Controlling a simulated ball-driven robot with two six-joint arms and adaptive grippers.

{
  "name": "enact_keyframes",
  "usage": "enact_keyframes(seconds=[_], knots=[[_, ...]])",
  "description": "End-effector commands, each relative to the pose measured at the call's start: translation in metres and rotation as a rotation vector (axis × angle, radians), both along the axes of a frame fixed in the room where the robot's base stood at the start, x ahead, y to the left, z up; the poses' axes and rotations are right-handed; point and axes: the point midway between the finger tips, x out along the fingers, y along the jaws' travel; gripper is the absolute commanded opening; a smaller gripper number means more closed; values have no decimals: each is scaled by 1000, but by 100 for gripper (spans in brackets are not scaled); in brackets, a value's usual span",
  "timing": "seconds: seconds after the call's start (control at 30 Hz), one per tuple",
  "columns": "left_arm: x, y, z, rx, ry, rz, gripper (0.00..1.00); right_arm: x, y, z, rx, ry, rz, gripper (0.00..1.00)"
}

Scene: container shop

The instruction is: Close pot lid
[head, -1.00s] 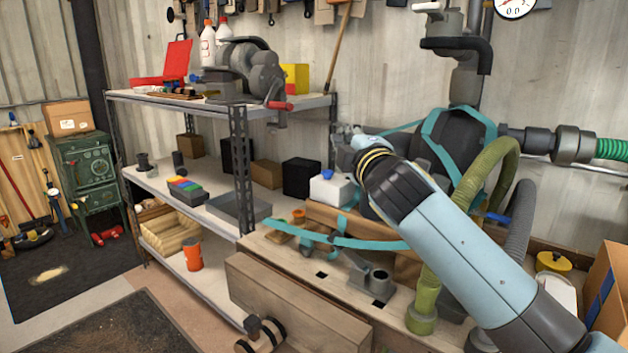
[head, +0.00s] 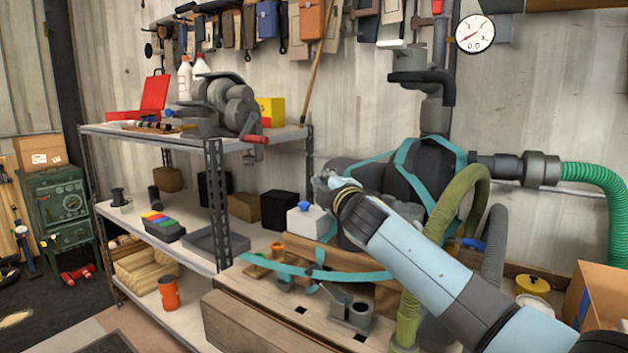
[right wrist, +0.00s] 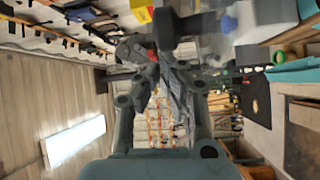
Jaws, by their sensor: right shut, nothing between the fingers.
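A dark, round vessel (head: 433,170) with teal straps stands on the workbench behind my right arm. It may be the pot. My arm hides its lower part, and I cannot make out whether its lid is open. My right gripper (head: 331,183) is in front of a dark rounded shape to the left of this vessel. The gripper is small in the head view, and I cannot tell if it touches anything. In the right wrist view, the right gripper (right wrist: 166,66) is shut and empty. My left gripper is out of view.
A white jug with a blue cap (head: 308,221) stands left of the gripper. A grey metal holder (head: 350,310) sits on the workbench (head: 265,305). Green hose (head: 600,178) and olive hose (head: 408,320) run near my arm. A shelf rack (head: 215,190) stands left.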

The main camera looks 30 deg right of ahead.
Motion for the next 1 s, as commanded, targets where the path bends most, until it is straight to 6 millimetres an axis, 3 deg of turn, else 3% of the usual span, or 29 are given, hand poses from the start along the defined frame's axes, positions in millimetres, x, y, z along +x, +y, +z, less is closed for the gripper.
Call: enact_keyframes(seconds=[1.0], knots=[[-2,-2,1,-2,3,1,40,-12,-14,-2,0,0,5,0]])
